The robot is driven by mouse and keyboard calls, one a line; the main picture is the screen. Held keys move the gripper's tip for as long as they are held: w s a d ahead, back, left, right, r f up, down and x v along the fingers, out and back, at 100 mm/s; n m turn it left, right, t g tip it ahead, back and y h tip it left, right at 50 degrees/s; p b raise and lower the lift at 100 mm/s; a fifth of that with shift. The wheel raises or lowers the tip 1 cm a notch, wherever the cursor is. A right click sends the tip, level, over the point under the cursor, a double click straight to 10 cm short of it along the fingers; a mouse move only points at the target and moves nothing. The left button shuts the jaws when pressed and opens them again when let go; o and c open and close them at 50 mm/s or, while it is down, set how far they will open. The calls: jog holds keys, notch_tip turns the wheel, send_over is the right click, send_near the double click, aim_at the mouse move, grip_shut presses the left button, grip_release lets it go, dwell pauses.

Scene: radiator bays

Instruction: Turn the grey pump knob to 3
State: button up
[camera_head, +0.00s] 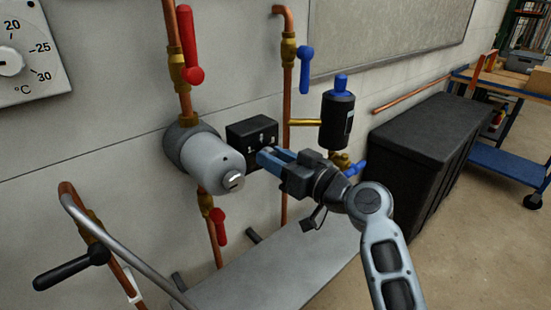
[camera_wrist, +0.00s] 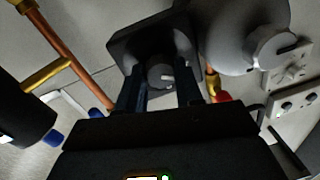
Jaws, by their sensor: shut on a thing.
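The grey knob (camera_wrist: 158,74), with a pale pointer mark, sits on the front of a black box (camera_head: 250,128) beside the grey pump body (camera_head: 208,163). In the wrist view the black box (camera_wrist: 128,47) is behind the knob, and the mark points to the picture's right. My gripper (camera_head: 264,156) is at the box, its blue fingers hiding the knob in the head view. In the wrist view my gripper (camera_wrist: 159,88) has one finger on each side of the knob and is shut on it. White marks show on the box, but their numbers are too small to read.
A red-handled valve (camera_head: 188,50) is above the pump and another red lever (camera_head: 218,226) below. A blue lever (camera_head: 305,68) and a black cylinder with a blue cap (camera_head: 337,118) are to the right. A black bin (camera_head: 420,150) stands farther right.

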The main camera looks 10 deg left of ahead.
jog(key=shift+s+f+m+t+h+p, duration=0.15)
jog(key=shift+m+t+p, duration=0.6)
jog(key=shift+m, duration=3.5)
jog(key=shift+w+r+m+t+h+p, duration=0.15)
jog(key=shift+m+p, duration=1.15)
jog(key=shift+m, duration=2.9)
jog(key=shift+s+f+m+t+h+p, duration=0.15)
jog(key=shift+m+t+p, duration=0.6)
jog(key=shift+m, duration=3.5)
jog(key=shift+g+p, duration=0.25)
jog(key=shift+p, duration=0.1)
jog(key=o, duration=1)
jog(key=shift+a+f, duration=0.1)
